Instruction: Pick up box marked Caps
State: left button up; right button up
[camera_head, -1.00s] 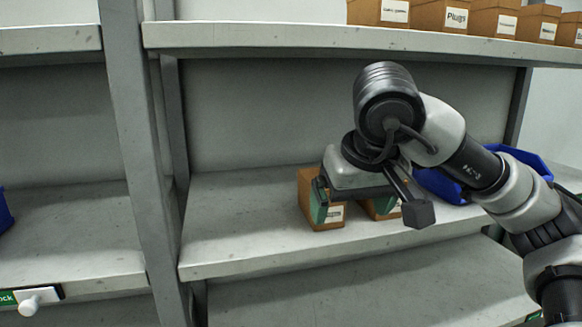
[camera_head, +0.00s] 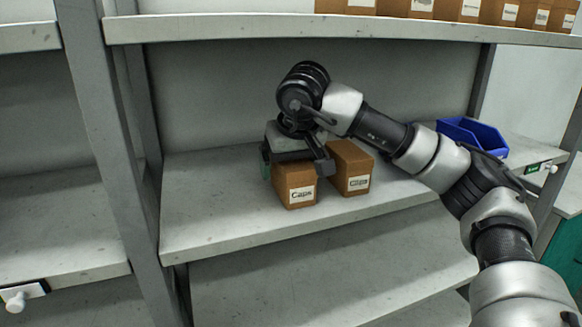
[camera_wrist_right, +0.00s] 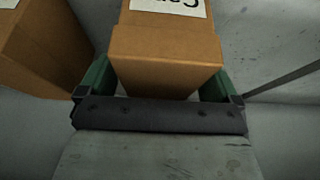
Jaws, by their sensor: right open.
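The box marked Caps (camera_head: 293,187) is a brown carton with a white label, standing on the middle shelf. In the right wrist view the Caps box (camera_wrist_right: 166,62) lies between the two green fingers of my right gripper (camera_wrist_right: 157,85). In the head view my right gripper (camera_head: 293,165) is at the top and back of the Caps box, with a finger to each side. It is open, and a small gap shows beside the box in the wrist view. My left gripper is not in view.
A brown box marked Clips (camera_head: 350,170) stands close to the right of the Caps box. A blue bin (camera_head: 474,133) is farther right on the same shelf (camera_head: 215,220). Several labelled boxes line the upper shelf (camera_head: 240,27). A grey upright (camera_head: 108,150) is at left.

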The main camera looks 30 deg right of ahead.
jog(key=shift+w+d+f, duration=0.1)
jog(key=shift+w+f, duration=0.05)
jog(key=shift+f, duration=0.25)
jog(key=shift+f, duration=0.25)
jog(key=c, duration=1.1)
jog(key=shift+r, duration=0.15)
